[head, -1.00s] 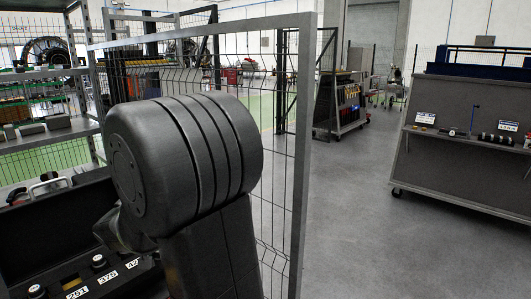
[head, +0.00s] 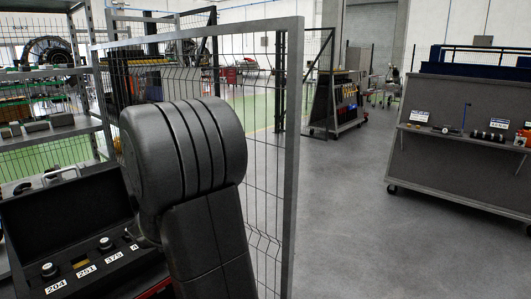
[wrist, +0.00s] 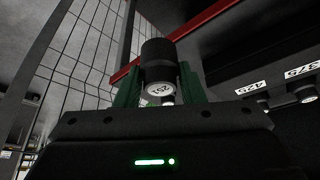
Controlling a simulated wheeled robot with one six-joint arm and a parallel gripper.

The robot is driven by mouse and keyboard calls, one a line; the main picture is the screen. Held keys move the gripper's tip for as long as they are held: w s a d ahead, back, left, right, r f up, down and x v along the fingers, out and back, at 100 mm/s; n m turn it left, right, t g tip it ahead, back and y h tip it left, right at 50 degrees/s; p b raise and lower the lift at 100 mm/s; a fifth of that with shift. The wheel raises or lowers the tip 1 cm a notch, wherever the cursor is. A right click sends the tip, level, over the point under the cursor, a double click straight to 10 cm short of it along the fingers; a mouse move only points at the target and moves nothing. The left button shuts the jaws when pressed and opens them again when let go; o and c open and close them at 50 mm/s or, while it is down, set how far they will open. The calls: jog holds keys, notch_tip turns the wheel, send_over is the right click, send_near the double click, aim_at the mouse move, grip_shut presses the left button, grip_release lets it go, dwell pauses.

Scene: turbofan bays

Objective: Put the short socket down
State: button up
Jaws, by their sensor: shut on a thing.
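In the wrist view my gripper (wrist: 160,88) has its green fingers shut on a dark, round short socket (wrist: 157,54). The socket's pale end face, with dark marks I cannot read surely, is toward the camera. In the head view the gripper and socket are hidden behind my arm. A black open case (head: 60,215) stands at the lower left of the head view, with knobbed pieces in a row and white labels such as 204, 251 and 375. In the wrist view, upside-down number labels (wrist: 252,87) lie right of the held socket, apart from it.
A wire mesh fence panel (head: 268,150) with a grey post stands beside my arm. Metal shelving (head: 50,133) is behind the case. A grey wheeled board with a shelf (head: 455,165) stands at right. The floor (head: 345,215) between is clear.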

jog(key=w+d+f+m, duration=0.1)
jog(key=w+d+f, duration=0.2)
jog(key=d, duration=0.4)
jog(key=w+d+f, duration=0.3)
jog(key=d+f, duration=0.3)
jog(key=d, duration=0.2)
jog(key=w+d+f+m+h, duration=0.1)
jog(key=w+d+f, duration=0.1)
jog(key=d+f, duration=0.3)
jog(key=d, duration=0.2)
jog(key=shift+w+d+f+m, duration=0.15)
jog(key=shift+w+d+m, duration=0.15)
jog(key=shift+w+d, duration=0.1)
